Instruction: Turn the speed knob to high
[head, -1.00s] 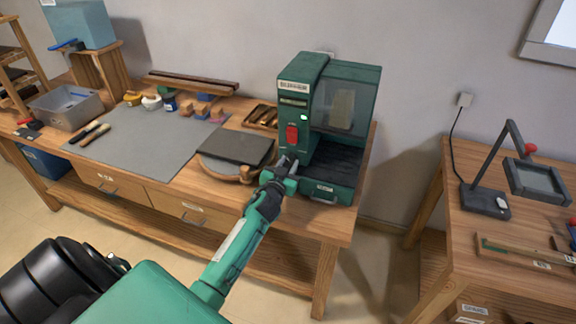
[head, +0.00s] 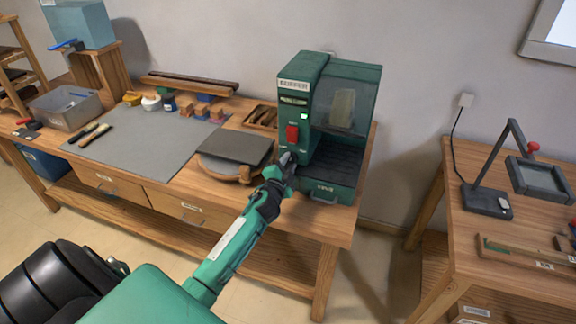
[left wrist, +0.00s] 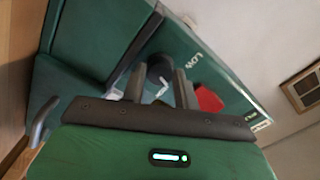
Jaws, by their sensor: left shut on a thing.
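The green buffer machine (head: 298,69) stands at the right end of the wooden bench. Its front has a red switch (head: 292,134) and a small lit green light (head: 304,116). In the left wrist view, the dark round speed knob (left wrist: 160,68) with a white pointer mark lies between the fingers of my left gripper (left wrist: 160,88). A partly readable label is near it, and the red switch (left wrist: 208,99) is beside it. In the head view my left gripper (head: 287,158) is at the lower front of the machine, shut on the knob, and hides it. My right gripper is not in view.
A dark plate on a round wooden board (head: 235,146) lies just left of the gripper. A drawer with a handle (head: 322,200) is low on the machine. The grey mat (head: 150,140) is mostly clear. A second table (head: 425,250) stands at right.

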